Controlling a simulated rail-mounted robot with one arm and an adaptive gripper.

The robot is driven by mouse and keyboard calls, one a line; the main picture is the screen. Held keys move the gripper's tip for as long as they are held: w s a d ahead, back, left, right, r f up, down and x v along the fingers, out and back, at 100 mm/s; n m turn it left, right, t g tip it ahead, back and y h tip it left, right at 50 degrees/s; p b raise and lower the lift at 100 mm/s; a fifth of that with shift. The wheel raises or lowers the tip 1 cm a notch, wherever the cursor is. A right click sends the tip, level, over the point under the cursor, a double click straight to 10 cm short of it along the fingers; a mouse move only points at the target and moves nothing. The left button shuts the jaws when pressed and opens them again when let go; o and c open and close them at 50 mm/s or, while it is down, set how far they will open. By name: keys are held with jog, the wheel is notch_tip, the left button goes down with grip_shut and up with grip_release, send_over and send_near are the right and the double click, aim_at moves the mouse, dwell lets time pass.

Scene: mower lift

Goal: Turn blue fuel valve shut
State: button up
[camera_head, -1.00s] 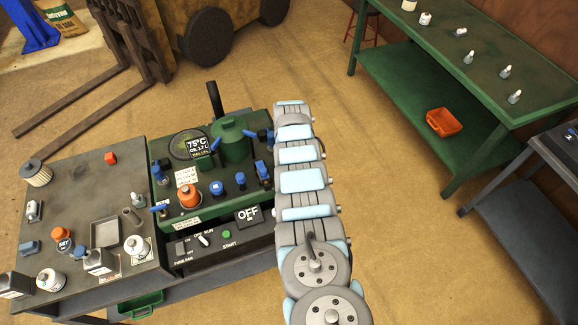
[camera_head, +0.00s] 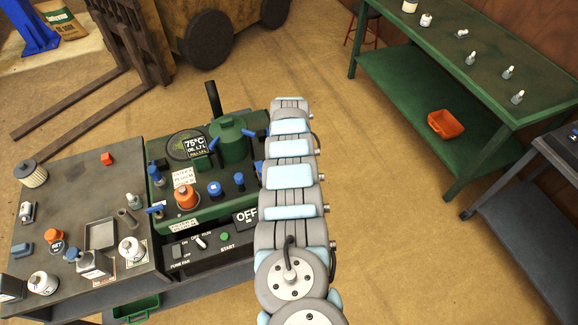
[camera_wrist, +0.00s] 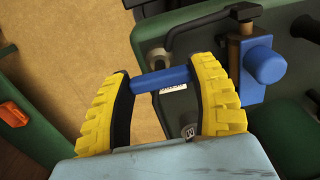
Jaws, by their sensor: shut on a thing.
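The blue fuel valve's bar-shaped handle (camera_wrist: 162,79) shows in the wrist view, above a small white label on the green machine. My gripper (camera_wrist: 163,80) has its two yellow ridged fingers shut on this blue bar, one at each end. The label is too small to read. In the head view my arm covers the gripper and the held handle. The green machine (camera_head: 203,160) stands left of my arm, with a gauge display reading 75°C.
Beside the held handle is a larger blue knob (camera_wrist: 266,64) on a bracket. A black bent rod (camera_wrist: 205,22) lies close above. Left of the machine, a grey table (camera_head: 75,190) holds bottles and small parts. Open floor lies right of my arm, before a green bench (camera_head: 430,85).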

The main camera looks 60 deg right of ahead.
dwell(0.3)
jog(key=o, duration=1.2)
jog(key=shift+r, duration=0.15)
notch_tip(320, 180, up, 12)
dwell(0.3)
